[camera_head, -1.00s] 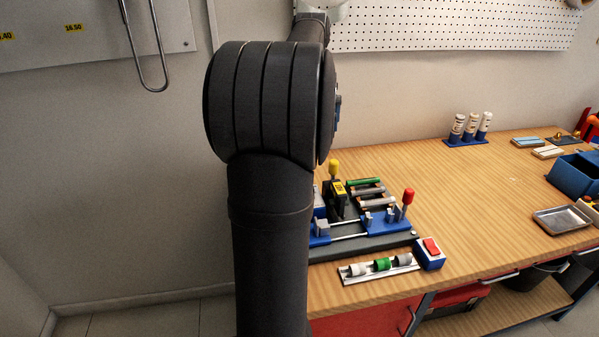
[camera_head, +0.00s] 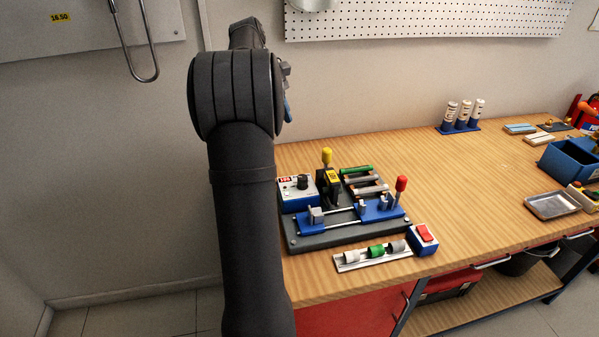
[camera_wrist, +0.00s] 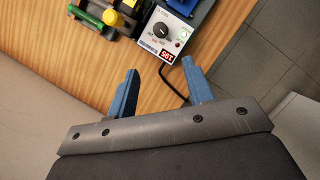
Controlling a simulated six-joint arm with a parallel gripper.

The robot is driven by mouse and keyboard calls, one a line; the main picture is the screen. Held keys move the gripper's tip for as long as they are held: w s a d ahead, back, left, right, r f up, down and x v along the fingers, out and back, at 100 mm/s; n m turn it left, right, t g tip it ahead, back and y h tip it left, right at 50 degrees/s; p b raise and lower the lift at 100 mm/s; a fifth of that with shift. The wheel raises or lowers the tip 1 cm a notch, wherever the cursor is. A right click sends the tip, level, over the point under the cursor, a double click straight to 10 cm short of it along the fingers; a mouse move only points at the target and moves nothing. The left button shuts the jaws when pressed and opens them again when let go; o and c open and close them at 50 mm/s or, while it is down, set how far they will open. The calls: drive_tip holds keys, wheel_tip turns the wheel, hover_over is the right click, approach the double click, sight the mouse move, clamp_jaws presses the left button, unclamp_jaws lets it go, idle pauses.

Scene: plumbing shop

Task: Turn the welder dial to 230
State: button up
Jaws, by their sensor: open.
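The welder (camera_head: 298,199) is a small blue box with a light top panel, at the left of the bench fixture in the head view. Its black dial (camera_head: 302,182) stands on the panel beside a red display (camera_head: 284,181). The wrist view shows the dial (camera_wrist: 160,30) with marks around it, a green light and the red display (camera_wrist: 167,56). The digits are too small to read surely. My gripper (camera_wrist: 159,68) is open and empty, its blue fingers apart, with the welder beyond the tips. The fingertips do not appear to touch it. In the head view my arm hides most of the gripper.
The welder adjoins a fixture (camera_head: 330,238) with blue clamps and yellow and red handles. A rail of pipe pieces (camera_head: 350,264) and a red switch box (camera_head: 423,241) lie in front. A cable runs from the welder near my fingers. The bench's middle right is clear.

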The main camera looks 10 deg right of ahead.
sight(302, 176)
drive_tip(key=x, duration=1.7)
drive_tip(key=c, duration=1)
drive_tip(key=shift+o, duration=0.2)
drive_tip(key=m+g+y, duration=0.1)
drive_tip(key=m, duration=0.2)
drive_tip(key=shift+d+m, duration=0.15)
drive_tip(key=shift+m, duration=0.25)
drive_tip(key=shift+w+m+y, duration=0.1)
drive_tip(key=shift+m+y, duration=0.7)
drive_tip(key=shift+m, duration=0.9)
